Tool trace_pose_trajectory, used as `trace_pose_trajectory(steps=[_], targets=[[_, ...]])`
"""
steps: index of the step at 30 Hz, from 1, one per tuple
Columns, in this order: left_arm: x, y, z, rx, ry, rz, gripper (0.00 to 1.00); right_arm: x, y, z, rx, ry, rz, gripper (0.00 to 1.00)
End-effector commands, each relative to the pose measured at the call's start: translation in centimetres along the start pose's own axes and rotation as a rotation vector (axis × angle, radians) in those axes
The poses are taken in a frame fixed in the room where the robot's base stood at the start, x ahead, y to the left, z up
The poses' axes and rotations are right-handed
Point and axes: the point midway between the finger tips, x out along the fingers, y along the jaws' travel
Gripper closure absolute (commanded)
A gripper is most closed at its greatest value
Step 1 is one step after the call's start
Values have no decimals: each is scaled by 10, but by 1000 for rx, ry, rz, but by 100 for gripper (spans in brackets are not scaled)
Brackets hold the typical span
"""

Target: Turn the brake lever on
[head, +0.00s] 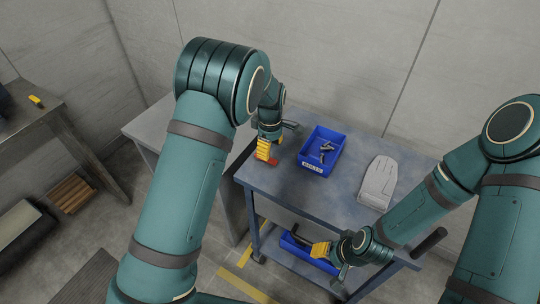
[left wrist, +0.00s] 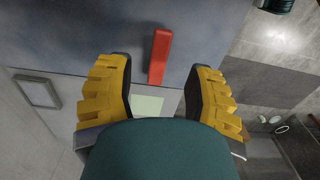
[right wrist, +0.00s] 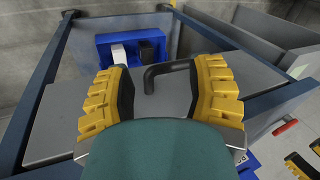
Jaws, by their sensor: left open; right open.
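The red lever (head: 273,161) sits at the left edge of the cart's top, partly hidden by my left gripper in the head view. In the left wrist view the red lever (left wrist: 159,55) is a straight bar at the edge of the grey-blue top. My left gripper (head: 264,150) is open, with the lever between its yellow fingers and gaps on both sides. A red piece (right wrist: 287,127) also shows at the right of the right wrist view. My right gripper (head: 322,250) is open at the cart's front, with a black bent bar (right wrist: 165,68) seen between its fingers.
A blue bin (head: 290,243) sits on the lower shelf.

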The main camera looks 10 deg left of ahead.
Motion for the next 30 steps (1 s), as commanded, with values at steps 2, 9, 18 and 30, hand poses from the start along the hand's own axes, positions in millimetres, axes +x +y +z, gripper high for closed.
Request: trace_pose_trajectory(steps=[2,9,18,30], targets=[[-19,1,0,0,0,4,47,0,0,0,0,0,0,45],[-56,0,0,0,0,1,47,0,0,0,0,0,0,45],[-68,-1,0,-1,0,-3,47,0,0,0,0,0,0,45],[-68,0,0,-1,0,-2,47,0,0,0,0,0,0,45]])
